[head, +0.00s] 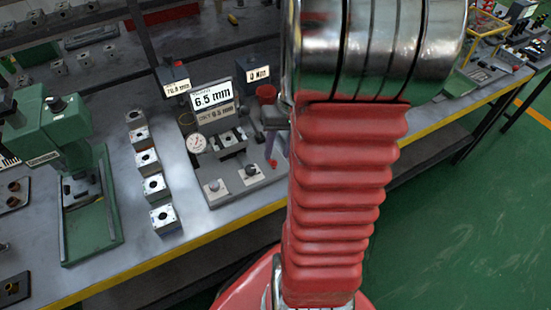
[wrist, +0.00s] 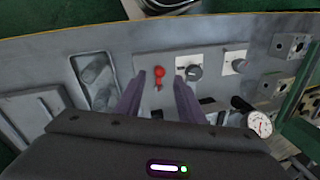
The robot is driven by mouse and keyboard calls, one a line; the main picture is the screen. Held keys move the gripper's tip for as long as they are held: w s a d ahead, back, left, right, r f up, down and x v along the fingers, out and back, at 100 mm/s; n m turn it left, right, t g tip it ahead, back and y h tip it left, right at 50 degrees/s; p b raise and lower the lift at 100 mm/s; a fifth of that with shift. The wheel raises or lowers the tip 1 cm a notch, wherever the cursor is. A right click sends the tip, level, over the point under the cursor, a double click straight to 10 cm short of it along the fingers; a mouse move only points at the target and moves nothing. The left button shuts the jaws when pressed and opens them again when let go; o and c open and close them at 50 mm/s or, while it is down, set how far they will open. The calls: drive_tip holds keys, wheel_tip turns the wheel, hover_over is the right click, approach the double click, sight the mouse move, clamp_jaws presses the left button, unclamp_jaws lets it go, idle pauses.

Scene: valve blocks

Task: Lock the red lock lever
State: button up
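The red lock lever (wrist: 159,76) has a round red head and a short stem, and sits on a grey panel in the wrist view. In the head view only a small red bit of the lever (head: 272,164) shows, beside the gripper. My gripper (wrist: 160,80) has two purple fingers, spread apart and empty, one to each side of the lever as seen from the wrist. I cannot tell whether the tips reach down to its height or touch it. In the head view the gripper (head: 271,140) is mostly hidden by my arm.
Two knobs on light plates, a nearer one (wrist: 192,71) and a farther one (wrist: 236,64), stand beside the lever. A dial gauge (head: 196,143), a "6.5 mm" sign (head: 212,97) and a red cup (head: 266,93) are close by. Several metal blocks (head: 154,187) line the bench.

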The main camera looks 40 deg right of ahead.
sight(275, 161)
drive_tip(key=shift+x, duration=2.25)
drive_tip(key=shift+c, duration=0.7)
clamp_jaws()
